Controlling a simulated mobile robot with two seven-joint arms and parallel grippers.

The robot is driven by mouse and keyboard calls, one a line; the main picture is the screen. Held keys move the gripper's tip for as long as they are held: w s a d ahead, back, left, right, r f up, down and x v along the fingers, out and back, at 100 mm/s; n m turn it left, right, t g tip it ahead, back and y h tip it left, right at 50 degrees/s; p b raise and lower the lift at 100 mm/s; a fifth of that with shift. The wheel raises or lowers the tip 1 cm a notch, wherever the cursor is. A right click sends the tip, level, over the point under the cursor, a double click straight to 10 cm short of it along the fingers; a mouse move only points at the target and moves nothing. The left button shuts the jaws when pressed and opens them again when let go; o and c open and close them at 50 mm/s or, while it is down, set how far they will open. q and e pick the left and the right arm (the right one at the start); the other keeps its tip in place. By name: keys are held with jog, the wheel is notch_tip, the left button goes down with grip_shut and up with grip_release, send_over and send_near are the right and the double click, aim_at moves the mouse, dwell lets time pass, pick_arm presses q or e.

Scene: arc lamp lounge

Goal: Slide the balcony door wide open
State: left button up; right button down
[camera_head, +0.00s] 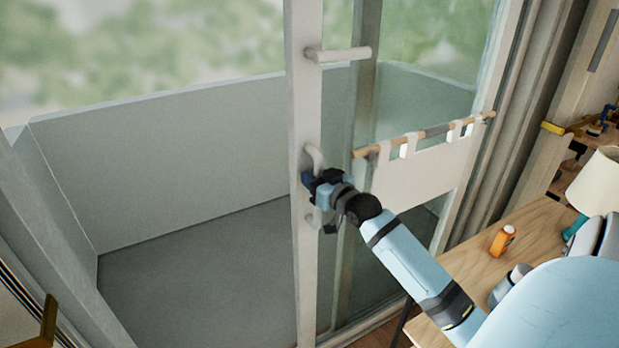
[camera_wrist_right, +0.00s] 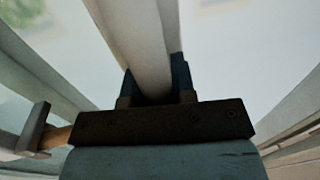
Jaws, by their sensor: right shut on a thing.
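The balcony door (camera_head: 303,110) is a glazed sliding panel with a pale frame. Its leading upright stands near the middle of the head view, with a wide gap to its left. A pale upright handle (camera_head: 314,156) is on this stile. My right gripper (camera_head: 320,187) is at the handle, shut on it and hiding its middle. In the right wrist view the pale handle bar (camera_wrist_right: 146,45) runs between the two dark fingers of the right gripper (camera_wrist_right: 153,88). My left gripper is not in view.
The grey balcony floor (camera_head: 205,275) and low wall (camera_head: 170,150) show through the gap. A short cloth panel (camera_head: 425,178) hangs from a wooden rod beside the stile. At right, a wooden table (camera_head: 475,258) bears an orange bottle (camera_head: 502,240) and a lamp (camera_head: 597,183).

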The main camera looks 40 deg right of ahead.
jog(key=shift+a, duration=0.15)
jog(key=c, duration=0.9)
grip_release()
jog(key=shift+c, duration=0.2)
jog(key=s, duration=1.3)
jog(key=shift+s+a+b, duration=0.15)
jog(key=shift+s+b, duration=0.25)
jog(key=shift+b, duration=0.05)
